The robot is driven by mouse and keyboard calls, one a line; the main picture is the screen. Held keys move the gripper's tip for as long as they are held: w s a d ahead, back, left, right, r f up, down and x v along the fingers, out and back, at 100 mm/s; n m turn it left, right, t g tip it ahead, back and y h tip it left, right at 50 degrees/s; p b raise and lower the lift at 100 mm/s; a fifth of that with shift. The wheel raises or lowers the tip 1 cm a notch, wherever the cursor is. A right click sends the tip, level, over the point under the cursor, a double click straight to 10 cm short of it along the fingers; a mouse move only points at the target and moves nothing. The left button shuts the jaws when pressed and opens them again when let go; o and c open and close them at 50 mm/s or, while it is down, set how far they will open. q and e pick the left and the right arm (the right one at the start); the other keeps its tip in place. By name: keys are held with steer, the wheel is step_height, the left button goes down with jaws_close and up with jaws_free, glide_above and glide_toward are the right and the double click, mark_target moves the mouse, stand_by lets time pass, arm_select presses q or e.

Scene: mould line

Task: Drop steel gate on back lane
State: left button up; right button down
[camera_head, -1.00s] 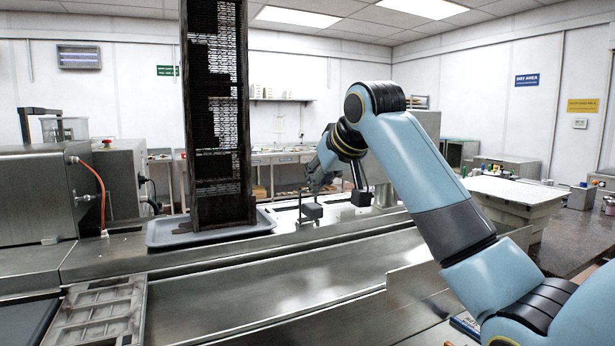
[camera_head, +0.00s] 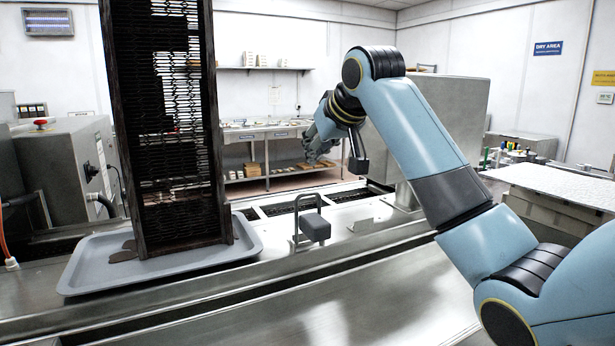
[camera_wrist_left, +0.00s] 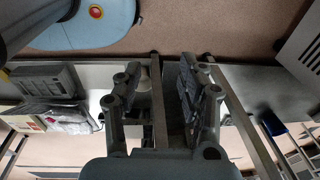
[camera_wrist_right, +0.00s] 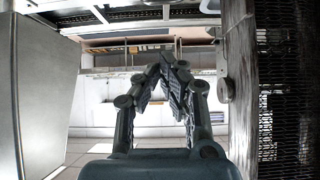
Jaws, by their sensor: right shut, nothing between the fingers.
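A steel loop handle with a grey block (camera_head: 314,226) stands upright on the metal lane behind the front ledge, seemingly the gate; whether its plate is down in the lane I cannot tell. My right gripper (camera_head: 318,150) is beyond and above it in the head view, apart from it. In the right wrist view the fingertips (camera_wrist_right: 166,68) meet with nothing between them. My left gripper (camera_wrist_left: 160,85) shows only in its wrist view, with fingers spread and nothing clearly held between them.
A tall dark slatted tower (camera_head: 170,130) stands on a grey tray (camera_head: 85,270), left of the handle; it is close on the right of the right wrist view (camera_wrist_right: 240,100). A steel cabinet (camera_head: 455,120) is behind my right arm. The front steel surface (camera_head: 330,315) is clear.

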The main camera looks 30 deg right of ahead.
arm_select(q)
step_height(320, 180, up, 5)
steer(key=p, duration=0.4)
steer(key=shift+w+f+p, duration=0.15)
steer(key=shift+p, duration=0.2)
arm_select(e)
steer(key=w+f, duration=0.3)
steer(key=f, duration=0.4)
steer(key=shift+w, duration=0.25)
steer(key=shift+f, duration=0.1)
